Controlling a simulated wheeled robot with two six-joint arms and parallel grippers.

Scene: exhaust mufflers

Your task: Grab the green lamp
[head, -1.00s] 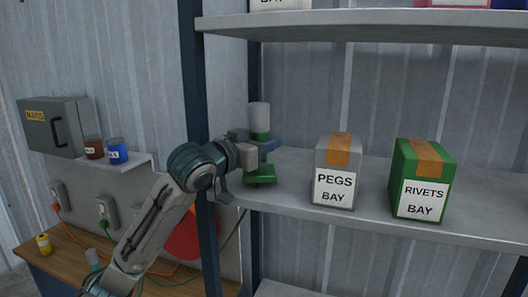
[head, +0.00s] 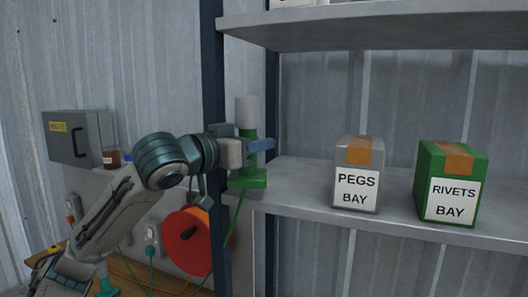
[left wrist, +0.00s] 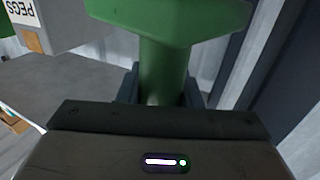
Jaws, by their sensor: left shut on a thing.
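The green lamp (head: 248,179) has a green base and stem with a pale cylinder on top. It stands upright at the left end of the middle shelf, by the dark blue post. My left gripper (head: 254,146) is shut on its green stem, between base and pale top. The left wrist view shows the stem (left wrist: 165,62) between the fingers and the wide base beyond. I cannot tell whether the base touches the shelf. My right gripper is not in view.
The shelf (head: 300,180) also holds a grey PEGS BAY box (head: 357,174) and a green RIVETS BAY box (head: 449,182) to the right. A dark blue post (head: 212,70) stands left of the lamp. A red reel (head: 189,242) and cables are below left. Another shelf (head: 400,28) is above.

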